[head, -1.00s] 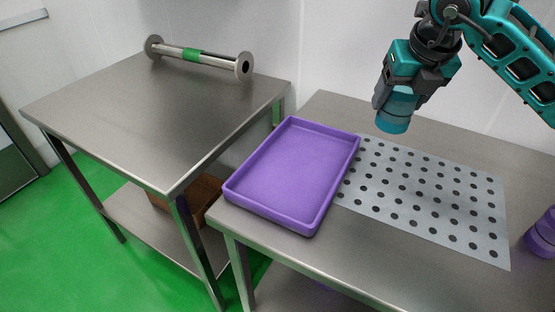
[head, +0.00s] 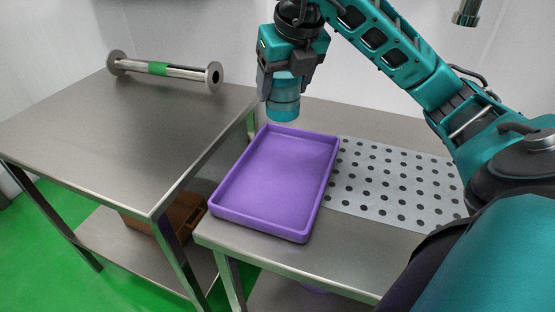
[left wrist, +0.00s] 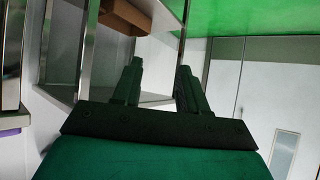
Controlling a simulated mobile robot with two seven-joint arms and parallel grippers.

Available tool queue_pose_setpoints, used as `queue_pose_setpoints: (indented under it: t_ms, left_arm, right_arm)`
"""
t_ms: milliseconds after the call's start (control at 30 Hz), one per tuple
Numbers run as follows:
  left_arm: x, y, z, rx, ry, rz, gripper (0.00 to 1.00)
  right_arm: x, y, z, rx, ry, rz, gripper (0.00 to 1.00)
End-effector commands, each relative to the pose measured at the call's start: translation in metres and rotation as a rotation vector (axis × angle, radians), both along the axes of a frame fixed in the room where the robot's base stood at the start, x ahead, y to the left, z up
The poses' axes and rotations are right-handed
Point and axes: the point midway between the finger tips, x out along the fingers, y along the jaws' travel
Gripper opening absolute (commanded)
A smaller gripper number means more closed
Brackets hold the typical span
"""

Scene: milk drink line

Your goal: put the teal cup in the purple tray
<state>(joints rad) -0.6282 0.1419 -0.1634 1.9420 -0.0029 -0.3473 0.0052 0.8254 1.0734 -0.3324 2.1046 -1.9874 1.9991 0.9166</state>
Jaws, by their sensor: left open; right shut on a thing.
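The teal cup (head: 284,105) is held in my right gripper (head: 284,84) in the head view. The gripper's fingers are shut on the cup's upper part, and the cup points down, in the air at the far edge of the purple tray. The purple tray (head: 275,185) lies empty on the steel table, left of the perforated sheet. My left gripper (left wrist: 160,85) shows only in the left wrist view, with its two fingers apart and nothing between them.
A perforated grey sheet (head: 390,185) lies right of the tray. A second steel table (head: 130,140) at left bears a metal spool with a green band (head: 165,69). A brown box (head: 180,215) is on its lower shelf. My right arm covers the right side.

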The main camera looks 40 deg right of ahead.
Motion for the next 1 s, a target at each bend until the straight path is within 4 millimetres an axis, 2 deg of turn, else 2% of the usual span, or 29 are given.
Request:
queue_pose_setpoints:
  t_ms: [33, 300, 400, 633, 800, 1000]
  left_arm:
    - [0.0, -0.002, -0.01, -0.003, 0.007, -0.003, 0.43]
    - [0.01, -0.013, -0.003, -0.025, -0.018, -0.018, 0.43]
    - [0.013, -0.014, -0.002, -0.029, -0.021, -0.018, 0.43]
    - [0.012, -0.015, -0.003, -0.029, -0.016, -0.022, 0.43]
    - [0.012, -0.016, -0.008, -0.03, -0.014, -0.025, 0.43]
    - [0.012, -0.018, -0.006, -0.033, -0.014, -0.029, 0.43]
  right_arm:
    - [-0.001, 0.0, -0.02, 0.001, 0.006, 0.001, 0.24]
    - [-0.001, 0.0, -0.084, -0.001, 0.005, 0.0, 0.24]
    - [-0.001, 0.0, -0.102, 0.0, 0.003, 0.001, 0.24]
    - [0.0, 0.0, -0.122, 0.0, -0.001, 0.0, 0.24]
    - [-0.001, 0.0, -0.147, 0.001, 0.003, 0.0, 0.24]
    - [0.0, 0.0, -0.154, -0.001, -0.002, 0.0, 0.24]
